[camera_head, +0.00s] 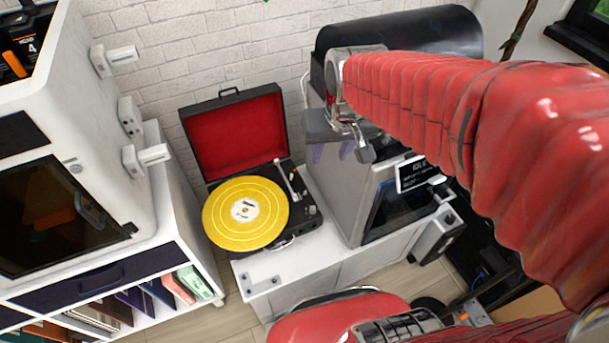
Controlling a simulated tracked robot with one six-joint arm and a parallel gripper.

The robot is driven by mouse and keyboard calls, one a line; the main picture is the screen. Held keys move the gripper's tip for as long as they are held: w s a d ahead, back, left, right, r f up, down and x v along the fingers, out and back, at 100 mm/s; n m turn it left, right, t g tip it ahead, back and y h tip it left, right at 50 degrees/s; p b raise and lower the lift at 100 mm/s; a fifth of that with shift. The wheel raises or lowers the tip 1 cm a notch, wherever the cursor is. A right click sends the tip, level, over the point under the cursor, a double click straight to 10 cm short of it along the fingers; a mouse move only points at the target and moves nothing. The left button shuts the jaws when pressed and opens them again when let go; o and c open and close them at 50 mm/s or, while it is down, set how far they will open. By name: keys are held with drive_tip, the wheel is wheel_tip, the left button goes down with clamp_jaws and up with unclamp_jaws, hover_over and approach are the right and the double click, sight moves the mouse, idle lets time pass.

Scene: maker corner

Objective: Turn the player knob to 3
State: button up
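The record player (232,145) is an open black case with a red-lined lid, on a white cabinet. A yellow record (243,232) with a white label lies on its platter. The tonearm (286,180) is at the right of the record. A small dark knob (312,210) shows on the player's right side; its pointer and numbers are too small to read. My gripper (342,153) is up and to the right of the player, apart from it. Its fingers look spread, with nothing seen between them.
A tall grey machine (347,205) with a dark window stands close right of the player. A white cabinet (85,140) with a dark glass door stands at the left. The white top (290,262) in front of the player is mostly bare.

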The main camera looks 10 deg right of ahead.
drive_tip(key=w+f+g, duration=0.2)
drive_tip(key=w+f, duration=0.7)
drive_tip(key=f, duration=0.4)
drive_tip(key=m+g, duration=0.1)
drive_tip(key=g, duration=0.1)
hover_over(313, 208)
wheel_tip(313, 208, down, 14)
drive_tip(key=shift+f, duration=0.1)
wheel_tip(313, 208, down, 14)
drive_tip(key=shift+r, duration=0.15)
drive_tip(key=shift+c, duration=0.5)
